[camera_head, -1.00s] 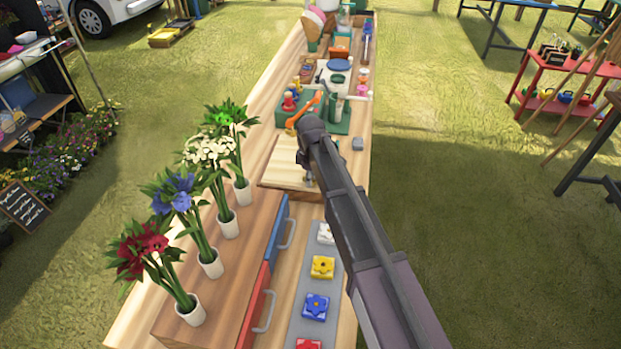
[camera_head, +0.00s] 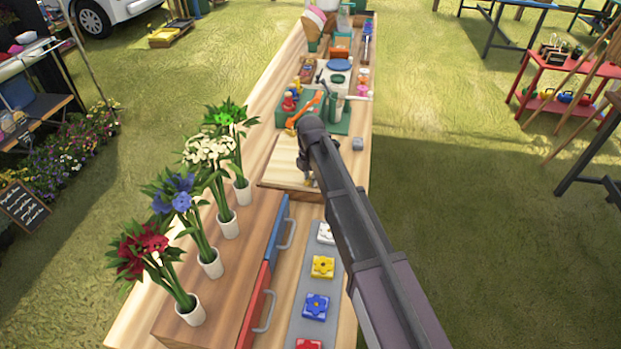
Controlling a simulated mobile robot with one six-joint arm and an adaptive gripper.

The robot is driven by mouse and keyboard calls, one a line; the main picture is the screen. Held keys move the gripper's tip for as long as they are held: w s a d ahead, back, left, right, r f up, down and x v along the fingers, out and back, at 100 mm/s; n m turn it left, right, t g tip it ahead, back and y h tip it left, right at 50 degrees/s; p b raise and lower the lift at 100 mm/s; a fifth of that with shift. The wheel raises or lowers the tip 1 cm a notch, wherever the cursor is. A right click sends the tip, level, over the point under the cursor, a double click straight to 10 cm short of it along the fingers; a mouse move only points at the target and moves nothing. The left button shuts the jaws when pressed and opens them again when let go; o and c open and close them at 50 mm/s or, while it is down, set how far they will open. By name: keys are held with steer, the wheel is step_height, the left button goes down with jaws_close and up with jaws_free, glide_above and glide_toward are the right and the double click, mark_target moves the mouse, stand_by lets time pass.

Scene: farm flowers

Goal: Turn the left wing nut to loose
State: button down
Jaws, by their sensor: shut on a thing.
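A light wooden board (camera_head: 290,160) lies on the long wooden table, beyond the drawer unit. My gripper (camera_head: 309,182) is low over the near right part of the board and mostly hidden behind my own arm. Only a small part shows beside the arm, with a small brass-coloured bit at its tip. The gripper is shut on what seems to be a wing nut, but the nut's shape and angle are too small and covered to make out. I cannot see a second wing nut clearly.
Several potted flowers stand on the wooden drawer unit (camera_head: 225,262) at the left. A grey strip (camera_head: 305,285) with coloured flower blocks lies to its right. A green tray (camera_head: 341,123) with tools and an orange piece (camera_head: 304,110) stands beyond the board. A small grey block (camera_head: 358,144) sits at the right.

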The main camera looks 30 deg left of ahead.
steer(key=n, duration=0.4)
steer(key=shift+n, duration=0.3)
steer(key=n, duration=0.3)
steer(key=shift+n, duration=0.4)
steer(key=shift+c, duration=2.3)
jaws_free()
steer(key=shift+m, duration=0.4)
